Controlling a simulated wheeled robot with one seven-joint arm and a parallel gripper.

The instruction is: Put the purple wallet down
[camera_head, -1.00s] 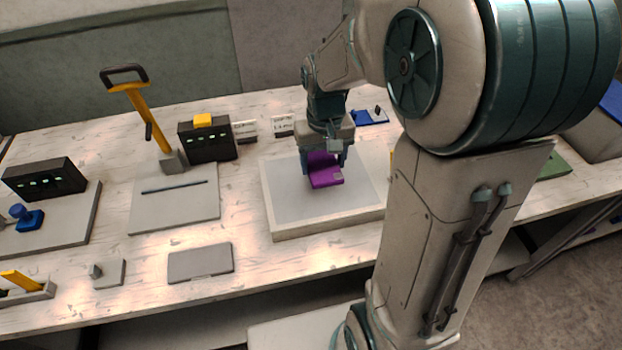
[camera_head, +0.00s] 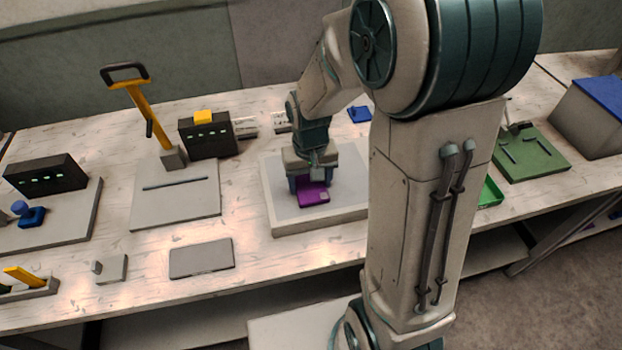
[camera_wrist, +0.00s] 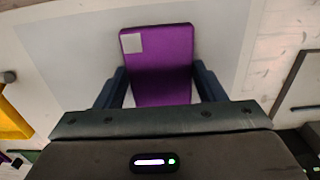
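The purple wallet (camera_head: 313,193) is low over the white tray (camera_head: 290,226), at or very near its floor; I cannot tell if it touches. My gripper (camera_head: 310,184) points down at it, with one finger on each side. In the wrist view the wallet (camera_wrist: 160,60), with a pale square on one corner, lies between the dark blue fingertips of my gripper (camera_wrist: 160,75). The fingertips appear to meet its two side edges, so the gripper looks shut on it. The wallet's near end is hidden by the gripper body.
Left of the tray are a grey plate with a dark rod (camera_head: 175,187), a flat grey plate (camera_head: 201,259) and a dark box with a yellow top (camera_head: 207,136). A green tray (camera_head: 530,154) stands at the right. The tray floor around the wallet looks clear.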

